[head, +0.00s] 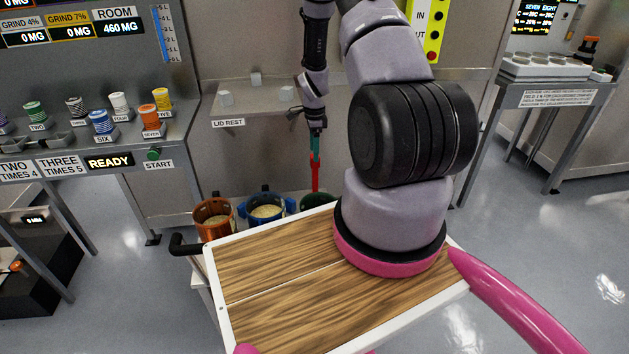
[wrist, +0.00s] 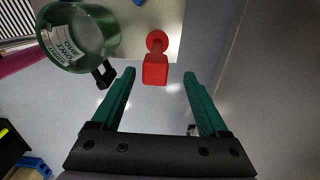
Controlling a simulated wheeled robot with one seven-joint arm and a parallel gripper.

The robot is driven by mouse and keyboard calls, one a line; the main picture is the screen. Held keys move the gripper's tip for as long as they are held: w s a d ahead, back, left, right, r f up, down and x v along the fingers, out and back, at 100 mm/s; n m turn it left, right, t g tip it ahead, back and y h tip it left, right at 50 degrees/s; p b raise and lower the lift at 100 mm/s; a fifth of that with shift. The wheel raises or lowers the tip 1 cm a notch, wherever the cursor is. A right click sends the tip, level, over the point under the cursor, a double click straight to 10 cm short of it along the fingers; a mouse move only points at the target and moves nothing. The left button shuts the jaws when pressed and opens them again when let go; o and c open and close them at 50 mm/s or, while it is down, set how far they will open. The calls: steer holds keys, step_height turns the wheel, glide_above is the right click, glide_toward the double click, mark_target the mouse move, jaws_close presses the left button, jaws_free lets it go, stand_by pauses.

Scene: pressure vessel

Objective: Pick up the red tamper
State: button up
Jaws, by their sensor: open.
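The red tamper (head: 315,178) shows in the head view as a narrow upright red shape just below my gripper (head: 315,146). In the wrist view the red tamper (wrist: 155,70) shows a square block at its near end and a round disc farther away. My gripper (wrist: 159,74) is open, with its two teal fingers apart. The red block appears between the fingertips in the picture, with visible gaps on both sides. The fingers do not appear to touch it; its depth relative to the tips is hard to tell.
A green container (wrist: 85,38) with a label and dark handle is close to the left finger. Copper (head: 213,222) and blue (head: 266,211) containers stand farther left. A shelf marked LID REST (head: 250,112) is behind. My wood-topped tray (head: 270,282) is in front.

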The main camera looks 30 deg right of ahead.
glide_above(315, 178)
steer(key=w, duration=0.1)
steer(key=f, duration=0.5)
steer(key=shift+d, duration=0.25)
jaws_close()
stand_by(0.9)
